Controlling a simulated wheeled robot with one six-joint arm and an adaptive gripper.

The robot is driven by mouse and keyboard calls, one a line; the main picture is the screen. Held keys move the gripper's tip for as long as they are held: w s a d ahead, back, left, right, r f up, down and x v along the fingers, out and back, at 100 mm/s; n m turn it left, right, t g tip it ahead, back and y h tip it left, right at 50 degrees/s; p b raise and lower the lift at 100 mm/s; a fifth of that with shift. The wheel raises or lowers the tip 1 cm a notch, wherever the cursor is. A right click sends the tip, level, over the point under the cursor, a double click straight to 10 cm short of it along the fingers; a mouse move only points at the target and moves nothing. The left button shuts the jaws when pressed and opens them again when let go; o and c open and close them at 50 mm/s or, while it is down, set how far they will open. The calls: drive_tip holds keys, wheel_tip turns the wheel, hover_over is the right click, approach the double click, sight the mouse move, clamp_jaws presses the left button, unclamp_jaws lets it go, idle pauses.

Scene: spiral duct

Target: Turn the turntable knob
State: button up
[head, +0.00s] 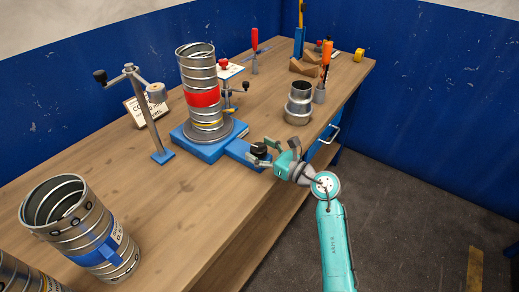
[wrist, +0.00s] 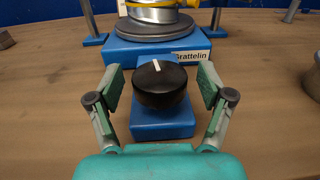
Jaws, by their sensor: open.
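The turntable knob (wrist: 161,88) is black and round with a white pointer line, and it sits on a blue block in front of the turntable. In the wrist view the line points up, tilted slightly left. My gripper (wrist: 160,85) is open, with one finger on each side of the knob and a visible gap on both sides. In the head view my gripper (head: 264,150) is at the knob (head: 258,150) by the table's front edge. The turntable (wrist: 160,28) is a grey disc on a blue base. A spiral duct (head: 203,98) with a red band stands upright on it.
A post with a crank arm (head: 148,115) stands left of the turntable. A blue-banded duct (head: 90,235) stands at the near left. A grey collar (head: 298,103) and an orange-handled tool (head: 325,62) stand to the right. Bare wood lies between them.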

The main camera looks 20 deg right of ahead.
drive_tip(key=v, duration=1.1)
drive_tip(key=shift+s, duration=0.35)
drive_tip(key=shift+d+f, duration=0.1)
drive_tip(key=shift+d, duration=0.05)
drive_tip(key=s+a+f+m+t, duration=0.1)
drive_tip(key=s+a+m+t, duration=0.3)
drive_tip(key=s+m, duration=0.45)
drive_tip(key=s+a+m+t, duration=0.1)
drive_tip(key=s+a+m, duration=0.55)
drive_tip(key=s, duration=0.25)
drive_tip(key=s+d+f+m+g+h, duration=0.1)
drive_tip(key=s+f+m+h, duration=0.1)
drive_tip(key=s+m, duration=0.6)
drive_tip(key=s+d+f+m+g+h, duration=0.1)
drive_tip(key=s+m+h, duration=0.3)
drive_tip(key=s+m, duration=0.5)
drive_tip(key=s+d+f+m+g+h, duration=0.2)
drive_tip(key=s+f+m+g+h, duration=0.1)
drive_tip(key=s+m, duration=0.5)
drive_tip(key=m, duration=0.2)
drive_tip(key=shift+s+f+m+h, duration=0.3)
drive_tip(key=shift+s+f+h, duration=0.05)
drive_tip(key=shift+f+h, duration=0.05)
